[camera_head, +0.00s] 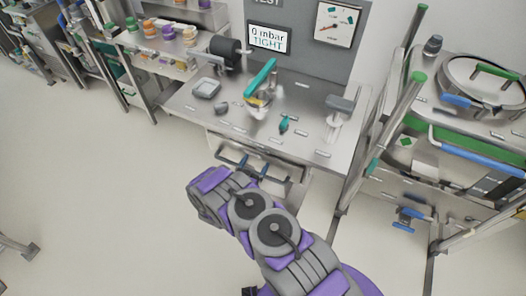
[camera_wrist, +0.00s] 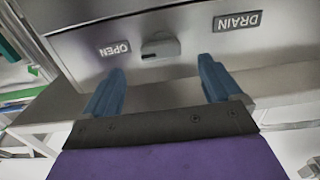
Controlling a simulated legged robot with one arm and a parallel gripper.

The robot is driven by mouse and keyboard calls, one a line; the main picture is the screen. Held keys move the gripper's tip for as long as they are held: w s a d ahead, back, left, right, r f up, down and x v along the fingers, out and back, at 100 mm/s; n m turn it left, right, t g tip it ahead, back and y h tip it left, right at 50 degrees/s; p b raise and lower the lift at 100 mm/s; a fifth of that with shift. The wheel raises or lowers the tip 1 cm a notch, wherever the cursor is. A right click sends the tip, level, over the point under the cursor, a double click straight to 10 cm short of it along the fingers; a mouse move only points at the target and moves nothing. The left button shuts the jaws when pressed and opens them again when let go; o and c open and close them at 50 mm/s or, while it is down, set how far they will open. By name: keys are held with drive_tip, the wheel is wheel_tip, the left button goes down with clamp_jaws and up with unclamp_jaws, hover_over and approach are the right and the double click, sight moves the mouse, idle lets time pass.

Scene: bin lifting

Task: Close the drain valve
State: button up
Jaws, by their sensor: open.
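A small grey drain valve handle (camera_wrist: 160,47) sits on a grey metal front panel (camera_wrist: 75,42) in the wrist view. An OPEN label (camera_wrist: 115,49) is to its left and a DRAIN label (camera_wrist: 237,20) to its right. My gripper (camera_wrist: 160,86) is open, its two blue fingers apart and nothing between them. The handle lies just beyond the fingertips, roughly centred between them, with no visible contact. In the head view my gripper (camera_head: 243,166) is at the front of the steel bench (camera_head: 185,103), below its top; the valve cannot be made out there.
A display (camera_head: 269,39) reads "0 mbar TIGHT", beside a dial gauge (camera_head: 338,24). A teal-handled part (camera_head: 261,78) stands on the bench. A cart with a round lidded vessel (camera_head: 485,84) stands at right, shelves at left.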

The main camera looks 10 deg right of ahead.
sight(262, 151)
drive_tip(key=b+x, duration=0.1)
drive_tip(key=x, duration=0.7)
drive_tip(key=shift+w+d+b, duration=0.1)
drive_tip(key=shift+w+b, duration=0.1)
drive_tip(key=shift+b, duration=0.1)
drive_tip(key=shift+c, duration=0.2)
drive_tip(key=c, duration=0.9)
